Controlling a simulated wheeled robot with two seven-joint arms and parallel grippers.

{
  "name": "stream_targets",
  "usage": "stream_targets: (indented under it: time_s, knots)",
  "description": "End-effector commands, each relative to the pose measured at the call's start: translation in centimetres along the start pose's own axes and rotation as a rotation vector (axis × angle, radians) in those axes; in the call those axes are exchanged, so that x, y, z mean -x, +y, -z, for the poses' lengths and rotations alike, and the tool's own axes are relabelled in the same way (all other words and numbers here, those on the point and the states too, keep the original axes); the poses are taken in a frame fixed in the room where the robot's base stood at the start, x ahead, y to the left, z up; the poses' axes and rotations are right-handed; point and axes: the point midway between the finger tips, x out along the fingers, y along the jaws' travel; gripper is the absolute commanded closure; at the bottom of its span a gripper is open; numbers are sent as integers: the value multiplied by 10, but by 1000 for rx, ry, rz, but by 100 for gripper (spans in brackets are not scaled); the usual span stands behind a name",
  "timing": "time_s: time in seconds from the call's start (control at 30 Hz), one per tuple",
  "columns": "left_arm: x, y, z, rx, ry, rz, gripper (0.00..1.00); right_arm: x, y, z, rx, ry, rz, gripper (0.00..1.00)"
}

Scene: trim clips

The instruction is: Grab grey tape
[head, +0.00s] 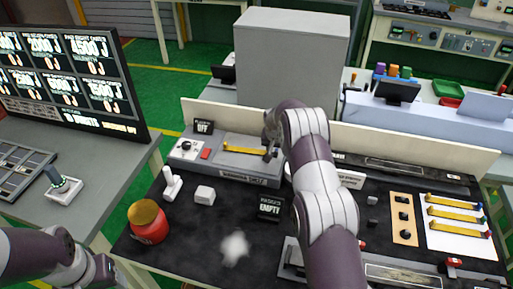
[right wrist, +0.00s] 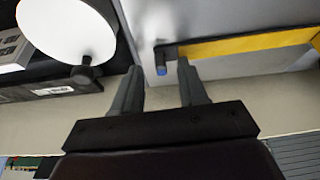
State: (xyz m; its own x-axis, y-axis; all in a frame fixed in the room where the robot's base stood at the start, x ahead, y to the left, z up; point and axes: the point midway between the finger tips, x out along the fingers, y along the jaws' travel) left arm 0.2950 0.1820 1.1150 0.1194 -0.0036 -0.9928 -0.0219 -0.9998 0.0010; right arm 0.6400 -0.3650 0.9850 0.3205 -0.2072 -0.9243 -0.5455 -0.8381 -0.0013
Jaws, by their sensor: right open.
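I cannot make out a roll of grey tape for certain in either view. My right gripper (head: 270,146) is at the back of the black table, over the right end of a grey device (head: 225,172) with a yellow strip (head: 243,147). In the right wrist view this gripper (right wrist: 159,82) is open, with nothing seen gripped. The yellow strip (right wrist: 245,44) has a dark end with a blue knob (right wrist: 161,70) just beyond the fingertips. A round white disc (right wrist: 65,28) lies to their left. My left gripper (head: 105,272) is at the lower left, its jaws unclear.
A white panel (head: 462,225) with yellow strips is at right. A cream board (head: 430,152) edges the back.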

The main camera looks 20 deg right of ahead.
Motion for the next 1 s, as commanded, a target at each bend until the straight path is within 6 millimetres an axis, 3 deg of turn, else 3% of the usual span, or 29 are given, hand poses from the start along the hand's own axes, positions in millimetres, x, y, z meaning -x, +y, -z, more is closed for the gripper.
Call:
stream_targets:
  time_s: [0.23, 0.27, 0.37, 0.4, 0.77, 1.0]
  knots:
    - [0, 0, 0, 0, -1, 0, 36, -6, 0, 0, 0, 2, 1, 57]
    - [0, 0, 0, 0, -1, 0, 36, -6, 0, 0, 0, 2, 1, 64]
    - [0, 0, 0, 0, -1, 0, 36, -5, 0, 0, 0, 1, 1, 96]
    - [0, 0, 0, 0, -1, 0, 36, -5, 0, 0, 0, 1, 1, 100]
    - [-1, 0, 0, 0, -1, 0, 36, -4, 0, 1, 0, 2, 1, 100]
    - [-21, 0, -3, 0, -1, 0, 36, 26, -1, 14, -1, 7, 2, 100]
